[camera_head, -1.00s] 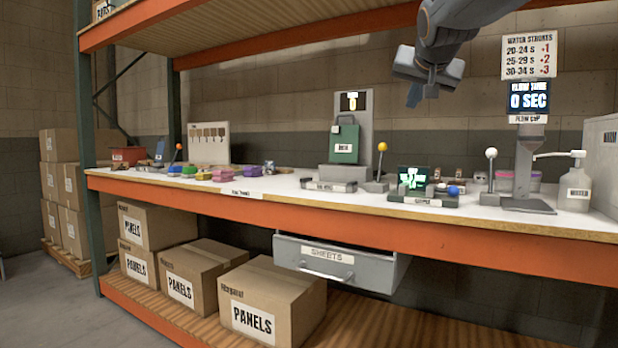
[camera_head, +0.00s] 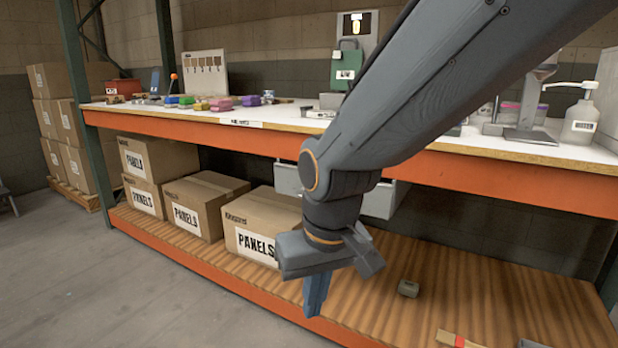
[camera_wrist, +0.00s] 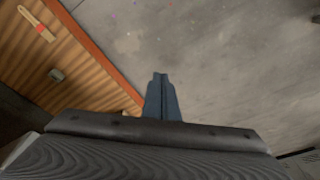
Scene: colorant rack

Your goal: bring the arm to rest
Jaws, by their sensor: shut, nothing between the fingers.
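My gripper (camera_head: 316,298) hangs at the end of my arm and points down, in front of the rack in the head view. Its dark blue fingers are together with nothing between them. In the wrist view the shut fingers (camera_wrist: 161,98) show against the grey floor (camera_wrist: 220,60), close to the orange edge of the lower shelf. My arm crosses the head view from the upper right and hides the middle of the worktop and much of the drawer (camera_head: 380,200).
The white worktop (camera_head: 270,113) holds several small coloured blocks, a green container (camera_head: 345,66) and a pump bottle (camera_head: 580,113). Boxes marked PANELS (camera_head: 262,222) stand on the slatted lower shelf (camera_head: 470,275). A small grey object (camera_head: 408,288) lies there too. The floor (camera_head: 130,300) at front left is clear.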

